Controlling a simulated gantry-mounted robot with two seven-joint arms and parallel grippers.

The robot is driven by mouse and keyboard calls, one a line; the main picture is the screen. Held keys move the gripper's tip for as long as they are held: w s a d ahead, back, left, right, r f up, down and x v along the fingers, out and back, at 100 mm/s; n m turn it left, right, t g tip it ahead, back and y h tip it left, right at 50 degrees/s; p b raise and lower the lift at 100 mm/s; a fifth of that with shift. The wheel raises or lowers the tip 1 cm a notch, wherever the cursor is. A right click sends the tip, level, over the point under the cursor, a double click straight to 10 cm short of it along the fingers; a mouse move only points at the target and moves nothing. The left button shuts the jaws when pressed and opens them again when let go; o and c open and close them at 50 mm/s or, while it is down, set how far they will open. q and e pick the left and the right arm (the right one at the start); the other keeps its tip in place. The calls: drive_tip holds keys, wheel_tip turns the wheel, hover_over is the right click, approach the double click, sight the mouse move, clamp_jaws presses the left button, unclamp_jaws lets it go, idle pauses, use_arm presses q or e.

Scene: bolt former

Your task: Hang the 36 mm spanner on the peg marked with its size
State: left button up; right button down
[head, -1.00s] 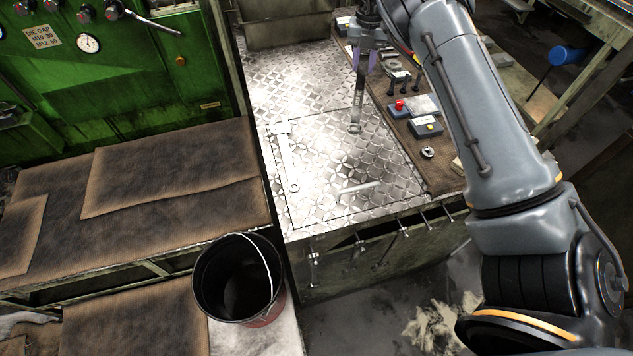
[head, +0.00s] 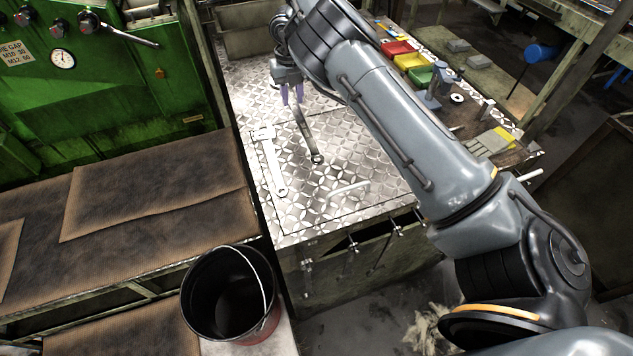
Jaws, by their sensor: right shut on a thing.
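My right gripper (head: 291,94) is shut on a dark grey spanner (head: 306,131), gripping it near its upper end. The spanner slants down to the right, its ring end over the patterned metal bench top (head: 340,160); I cannot tell whether it touches. A lighter spanner (head: 271,163) lies flat to its left. No size marking is readable on either. Pegs stick out of the bench's front face, among them a left one (head: 307,265), a middle one (head: 352,245) and a right one (head: 395,224). Their size marks are not readable. My left gripper is not in view.
A thin bright rod-like piece (head: 348,187) lies near the bench's front edge. Red, yellow and green bins (head: 411,62) stand at the back right, partly behind my right arm. A black bucket (head: 233,300) stands at the front left. A green machine (head: 110,90) is at the left.

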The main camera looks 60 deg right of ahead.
drive_tip(key=b, duration=0.1)
hover_over(295, 130)
drive_tip(key=shift+f, duration=4.8)
drive_tip(key=c, duration=0.8)
unclamp_jaws()
drive_tip(key=shift+f, duration=0.1)
